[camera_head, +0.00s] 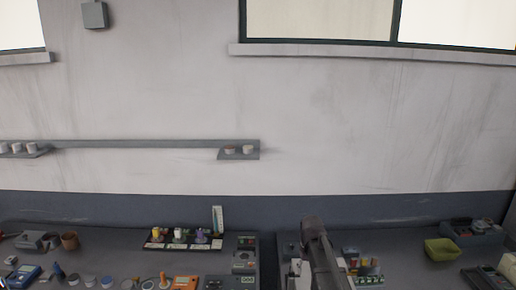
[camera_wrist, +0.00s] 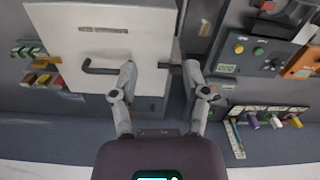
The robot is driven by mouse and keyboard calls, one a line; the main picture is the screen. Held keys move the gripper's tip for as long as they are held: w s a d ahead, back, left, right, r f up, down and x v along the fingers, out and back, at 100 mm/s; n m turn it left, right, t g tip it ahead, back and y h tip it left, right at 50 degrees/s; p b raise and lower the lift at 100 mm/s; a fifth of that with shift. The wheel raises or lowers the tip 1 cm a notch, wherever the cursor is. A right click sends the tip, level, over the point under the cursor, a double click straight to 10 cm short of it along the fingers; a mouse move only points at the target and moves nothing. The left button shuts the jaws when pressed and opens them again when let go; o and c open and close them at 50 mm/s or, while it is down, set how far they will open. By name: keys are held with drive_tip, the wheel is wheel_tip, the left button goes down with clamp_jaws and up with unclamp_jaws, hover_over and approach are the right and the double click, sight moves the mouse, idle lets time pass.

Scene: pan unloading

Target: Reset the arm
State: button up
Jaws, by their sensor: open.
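My gripper (camera_wrist: 160,70) is open in the wrist view, with its two grey fingers spread apart. A white box-like unit (camera_wrist: 100,25) with a dark bar handle (camera_wrist: 98,70) lies beyond the fingers. The left fingertip overlaps the handle in the picture; I cannot tell whether they touch. No held object shows between the fingers. In the head view my arm reaches over the bench at bottom centre, and its gripper end cannot be made out there.
The grey bench (camera_head: 110,240) holds a black rack with coloured-top items (camera_head: 180,236), an orange device (camera_head: 186,282), a green-yellow bin (camera_head: 441,249) and a grey crate (camera_head: 480,238). A wall shelf (camera_head: 150,143) holds white cups.

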drive_tip(key=s+f+m+b, duration=0.1)
drive_tip(key=s+f+b, duration=1.6)
drive_tip(key=f+b, duration=0.1)
drive_tip(key=shift+s+f+m, duration=0.2)
drive_tip(key=shift+f+m, duration=0.1)
drive_tip(key=shift+f, duration=0.2)
drive_tip(key=shift+a, duration=0.15)
